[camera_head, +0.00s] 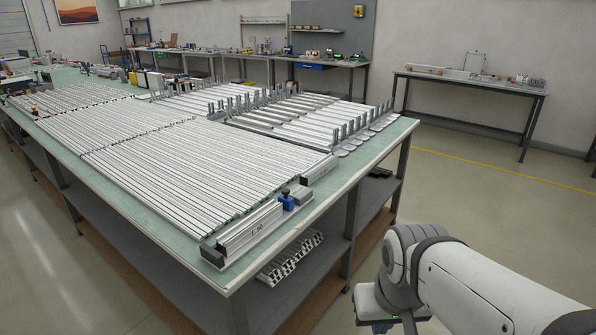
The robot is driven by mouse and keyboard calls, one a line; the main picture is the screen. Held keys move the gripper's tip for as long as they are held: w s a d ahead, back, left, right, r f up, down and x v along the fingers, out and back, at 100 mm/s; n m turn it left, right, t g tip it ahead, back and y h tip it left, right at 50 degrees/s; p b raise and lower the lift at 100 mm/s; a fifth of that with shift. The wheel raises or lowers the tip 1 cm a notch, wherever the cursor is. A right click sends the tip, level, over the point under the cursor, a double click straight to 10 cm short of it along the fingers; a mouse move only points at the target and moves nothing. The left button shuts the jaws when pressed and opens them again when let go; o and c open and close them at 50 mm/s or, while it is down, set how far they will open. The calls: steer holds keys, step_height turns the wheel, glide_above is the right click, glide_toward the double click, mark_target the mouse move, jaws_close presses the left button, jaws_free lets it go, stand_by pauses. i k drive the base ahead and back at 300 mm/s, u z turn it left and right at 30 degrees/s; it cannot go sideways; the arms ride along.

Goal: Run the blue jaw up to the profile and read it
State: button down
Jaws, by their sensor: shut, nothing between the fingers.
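The blue jaw (287,202) is a small blue block with a dark knob on top, near the table's front right corner. A short silver profile (248,226) lies to its left, with dark handwritten marks on its front face that are too small to read surely. A dark end block (212,255) stands at the profile's left end. The blue jaw is close to the profile's right end; I cannot tell whether they touch. No scale reading is legible. My arm is at the bottom right, apart from the table. My gripper's fingers do not show.
Many long silver profiles (150,150) cover the table (345,185). Upright posts (350,128) stand among profiles at the back right. A shelf below holds more profiles (290,258). Benches line the back wall, with a separate bench (470,78) at right. The floor (480,205) right of the table is clear.

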mark_target(288, 202)
steer(key=z, duration=0.45)
steer(key=i, duration=1.75)
steer(key=u, duration=0.4)
steer(key=k, duration=0.7)
steer(key=u, duration=0.2)
steer(key=i, duration=0.7)
steer(key=z, duration=0.05)
